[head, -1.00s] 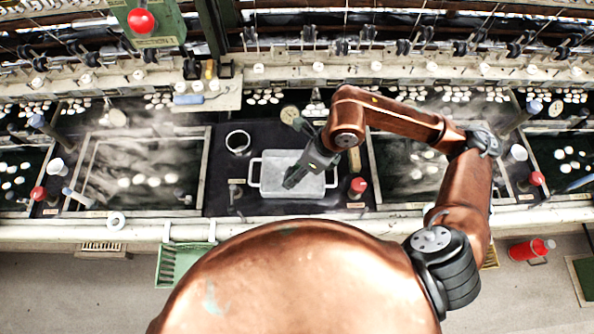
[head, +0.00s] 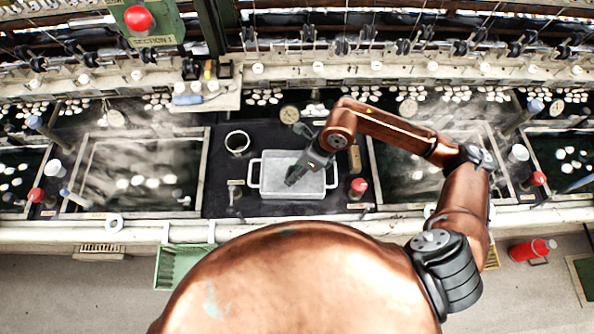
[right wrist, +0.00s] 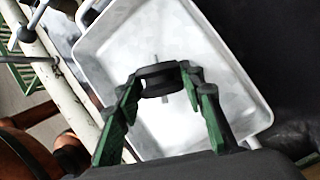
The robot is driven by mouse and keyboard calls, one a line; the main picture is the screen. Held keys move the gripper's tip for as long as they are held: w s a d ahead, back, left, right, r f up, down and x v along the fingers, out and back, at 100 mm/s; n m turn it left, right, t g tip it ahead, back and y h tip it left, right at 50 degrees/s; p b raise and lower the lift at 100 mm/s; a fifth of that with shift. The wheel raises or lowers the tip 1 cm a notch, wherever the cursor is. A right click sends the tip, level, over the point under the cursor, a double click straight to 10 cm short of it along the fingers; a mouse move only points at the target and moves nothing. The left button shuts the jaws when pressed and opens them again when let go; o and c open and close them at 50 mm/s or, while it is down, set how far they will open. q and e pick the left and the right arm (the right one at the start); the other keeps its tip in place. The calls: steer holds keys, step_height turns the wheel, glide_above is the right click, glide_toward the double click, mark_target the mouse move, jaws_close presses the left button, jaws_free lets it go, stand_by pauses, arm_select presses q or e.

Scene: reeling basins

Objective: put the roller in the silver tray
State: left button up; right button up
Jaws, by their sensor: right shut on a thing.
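The silver tray (head: 318,184) is a shallow pale metal tray with side handles, on the dark middle section of the bench. It also fills much of the right wrist view (right wrist: 215,115) and looks empty inside. My right gripper (head: 292,180) is over the tray, pointing down. In the right wrist view its green-sided fingers are shut on the roller (right wrist: 160,78), a short black cylinder with a thin metal pin. The roller is seen over the tray's interior; its exact height above the floor is hard to tell. In the head view the gripper hides the roller. My left gripper is not in view.
Water basins (head: 140,170) flank the dark section. A shelf with small items (head: 205,97) is behind.

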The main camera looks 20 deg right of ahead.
steer(key=shift+f, duration=0.1)
steer(key=shift+s+f+b, duration=0.15)
steer(key=shift+f+b, duration=0.25)
steer(key=o, duration=0.8)
steer(key=shift+o, duration=1.4)
steer(key=shift+f, duration=0.1)
steer(key=shift+o, duration=0.2)
steer(key=shift+r, duration=0.2)
steer(key=shift+r+p, duration=0.25)
steer(key=shift+p, duration=0.05)
steer(key=v, duration=1.2)
steer(key=shift+r+p, duration=0.15)
steer(key=shift+p, duration=0.25)
steer(key=shift+w, duration=0.2)
